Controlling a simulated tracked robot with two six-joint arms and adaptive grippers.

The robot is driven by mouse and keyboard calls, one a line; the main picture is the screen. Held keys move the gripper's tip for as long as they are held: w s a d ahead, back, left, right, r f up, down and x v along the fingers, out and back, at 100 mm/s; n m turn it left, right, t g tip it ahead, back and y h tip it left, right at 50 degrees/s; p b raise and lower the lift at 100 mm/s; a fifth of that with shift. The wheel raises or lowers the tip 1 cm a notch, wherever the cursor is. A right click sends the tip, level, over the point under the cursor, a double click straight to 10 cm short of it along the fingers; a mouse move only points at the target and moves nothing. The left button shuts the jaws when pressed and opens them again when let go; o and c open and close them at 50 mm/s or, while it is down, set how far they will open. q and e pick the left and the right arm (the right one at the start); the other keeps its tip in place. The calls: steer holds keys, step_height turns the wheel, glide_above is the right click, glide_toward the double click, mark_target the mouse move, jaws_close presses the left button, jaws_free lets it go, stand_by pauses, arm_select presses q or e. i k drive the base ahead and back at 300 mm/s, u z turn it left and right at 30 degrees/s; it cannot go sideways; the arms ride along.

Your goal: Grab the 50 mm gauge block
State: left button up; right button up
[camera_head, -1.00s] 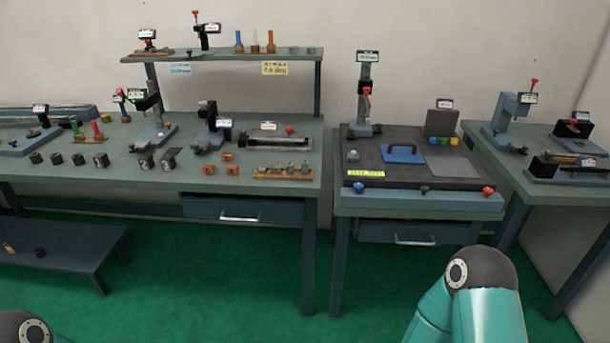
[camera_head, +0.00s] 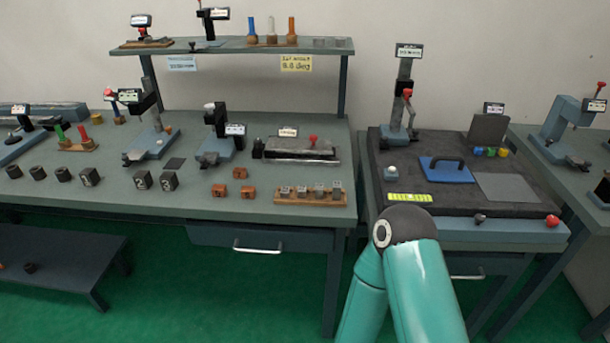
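An orange-brown wooden rack (camera_head: 309,198) stands near the front right edge of the long bench, with several small grey metal blocks upright in it. Their marks are too small to read, so I cannot tell whether one is the 50 mm gauge block. Several dark blocks with white marks (camera_head: 169,181) sit further left on the same bench. Neither gripper is in view. Only a teal and dark grey link of my arm shows at the lower right, in front of the benches.
Three small orange blocks (camera_head: 240,173) lie left of the rack. Measuring stands and a long metal vise-like device (camera_head: 300,149) are behind. A raised shelf (camera_head: 232,46) spans the back. A dark surface plate (camera_head: 394,159) is on the right bench. A low table (camera_head: 60,262) stands lower left.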

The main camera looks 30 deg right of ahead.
mark_target(337, 185)
steer(key=z, duration=0.1)
steer(key=i, duration=0.85)
steer(key=z, duration=0.5)
